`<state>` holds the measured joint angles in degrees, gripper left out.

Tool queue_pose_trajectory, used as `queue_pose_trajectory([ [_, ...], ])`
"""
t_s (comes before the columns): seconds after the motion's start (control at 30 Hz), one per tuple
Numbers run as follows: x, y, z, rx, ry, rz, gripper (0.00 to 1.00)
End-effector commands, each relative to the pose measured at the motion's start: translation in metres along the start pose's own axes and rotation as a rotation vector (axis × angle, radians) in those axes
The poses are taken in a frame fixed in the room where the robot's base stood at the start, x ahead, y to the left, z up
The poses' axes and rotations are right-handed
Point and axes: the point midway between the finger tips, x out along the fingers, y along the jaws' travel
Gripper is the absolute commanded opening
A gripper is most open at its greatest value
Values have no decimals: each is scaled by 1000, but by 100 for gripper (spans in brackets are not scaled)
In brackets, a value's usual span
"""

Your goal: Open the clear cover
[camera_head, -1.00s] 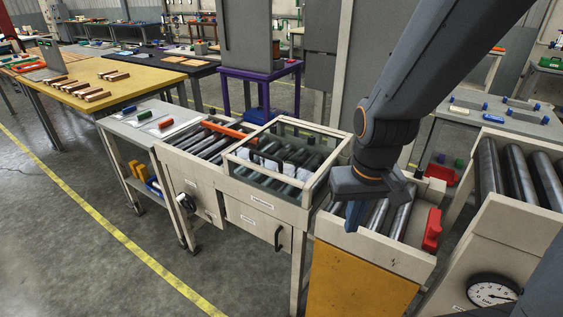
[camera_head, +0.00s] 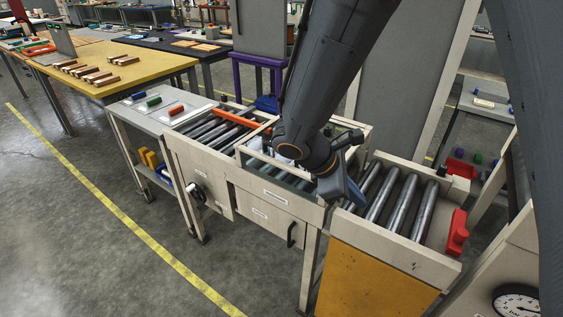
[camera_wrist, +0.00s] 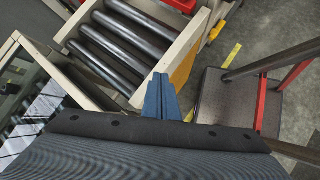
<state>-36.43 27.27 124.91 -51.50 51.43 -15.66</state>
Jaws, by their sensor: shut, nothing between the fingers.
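The clear cover (camera_head: 262,160) is a glass box with a beige frame on the press in the middle of the head view. It looks closed. My arm hides much of its middle and right side. It also shows at the left edge of the wrist view (camera_wrist: 14,78). My gripper (camera_head: 354,198) is shut and empty, at the cover's right side, near the gap between the press and the right-hand roller conveyor. In the wrist view the blue fingers (camera_wrist: 161,92) are together, close to the conveyor's corner. I cannot tell whether they touch anything.
A roller conveyor (camera_head: 398,205) with a red block (camera_head: 457,232) stands right of the press. Another roller section (camera_head: 212,128) with an orange bar is on the left. A gauge (camera_head: 517,302) is at lower right.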

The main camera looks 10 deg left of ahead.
Motion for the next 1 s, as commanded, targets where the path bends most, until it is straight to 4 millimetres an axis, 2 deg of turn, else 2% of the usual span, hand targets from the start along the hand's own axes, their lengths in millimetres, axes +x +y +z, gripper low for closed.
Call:
queue_pose_trajectory([
  [0.03,-10,14,-26,-130,-48,84,0],
  [0.2,-61,59,-103,-485,-220,383,0],
  [0.3,-94,72,-145,-623,-303,531,0],
  [0.43,-125,78,-183,-726,-375,662,0],
  [0.53,-137,80,-197,-761,-403,713,0],
  [0.67,-136,87,-199,-771,-412,728,0],
  [1.0,-96,127,-193,-769,-411,724,0],
])
